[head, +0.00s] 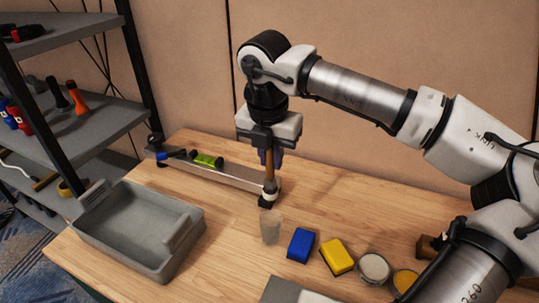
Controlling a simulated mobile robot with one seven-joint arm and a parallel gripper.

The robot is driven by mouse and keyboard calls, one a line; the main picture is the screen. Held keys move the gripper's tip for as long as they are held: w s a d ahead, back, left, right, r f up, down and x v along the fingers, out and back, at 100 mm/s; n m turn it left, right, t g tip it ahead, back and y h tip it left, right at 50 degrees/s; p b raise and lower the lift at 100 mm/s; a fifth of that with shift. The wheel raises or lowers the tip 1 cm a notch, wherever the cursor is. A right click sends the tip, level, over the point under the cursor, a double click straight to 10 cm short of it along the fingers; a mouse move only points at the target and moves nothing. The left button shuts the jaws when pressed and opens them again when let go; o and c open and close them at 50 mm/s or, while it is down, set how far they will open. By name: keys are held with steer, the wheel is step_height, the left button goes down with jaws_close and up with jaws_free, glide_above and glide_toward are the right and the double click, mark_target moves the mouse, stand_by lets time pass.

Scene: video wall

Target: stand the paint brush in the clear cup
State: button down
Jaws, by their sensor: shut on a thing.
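My gripper (268,154) points down above the table and is shut on the paint brush (269,175). The brush hangs about upright, its brown handle in the jaws and its pale band and dark bristle end at the bottom. The clear cup (270,228) stands upright on the wooden table. In this view the brush's lower end shows just above the cup's rim. I cannot tell whether it is directly over the cup or behind it.
A blue sponge (301,245) and a yellow sponge (337,257) lie right of the cup, with round tins (374,268) beyond. A grey tray (140,236) sits at left. A low ledge (222,176) holding a green item runs behind. A shelf rack (75,125) stands at far left.

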mark_target(271, 198)
steer(key=shift+s+f+b, duration=0.1)
steer(key=shift+f+b, duration=1.25)
steer(key=shift+f, duration=1.9)
step_height(271, 198, down, 6)
steer(key=b, duration=0.6)
steer(key=shift+b, duration=0.35)
steer(key=c, duration=1.3)
jaws_free()
steer(key=shift+r, duration=0.1)
steer(key=r, duration=0.4)
steer(key=s+r, duration=0.1)
steer(key=r, duration=0.4)
steer(key=r+b, duration=0.1)
steer(key=r, duration=0.3)
steer(key=shift+s+a+r, duration=0.25)
steer(key=shift+a, duration=0.05)
